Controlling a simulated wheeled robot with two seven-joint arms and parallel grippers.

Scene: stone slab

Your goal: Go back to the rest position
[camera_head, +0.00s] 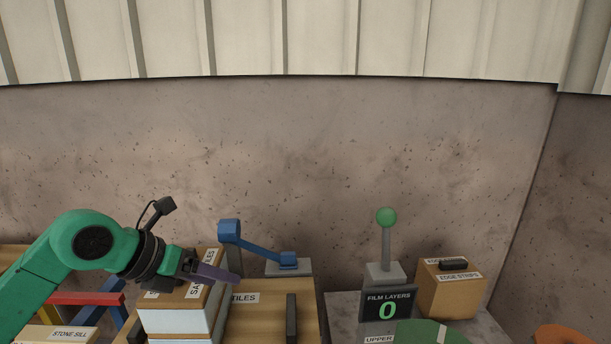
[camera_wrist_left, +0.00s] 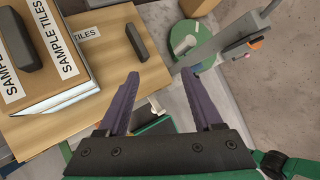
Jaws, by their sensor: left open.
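My left arm is green and comes in from the left in the head view. Its left gripper (camera_head: 238,279) has purple fingers and hangs beside the stacked sample tiles boxes (camera_head: 178,322). In the left wrist view the gripper (camera_wrist_left: 160,74) is open, with its two purple fingers apart and nothing between them. A dark bar lies on the upper sample tiles box (camera_wrist_left: 16,49). My right gripper does not show in either view.
A blue lever (camera_head: 258,247) stands just beyond the gripper. Further right are a green-knobbed lever (camera_head: 386,240), a film layers sign (camera_head: 388,303) reading 0, an edge strips box (camera_head: 450,295) and a green disc (camera_head: 430,334). A speckled wall (camera_head: 330,170) closes the back.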

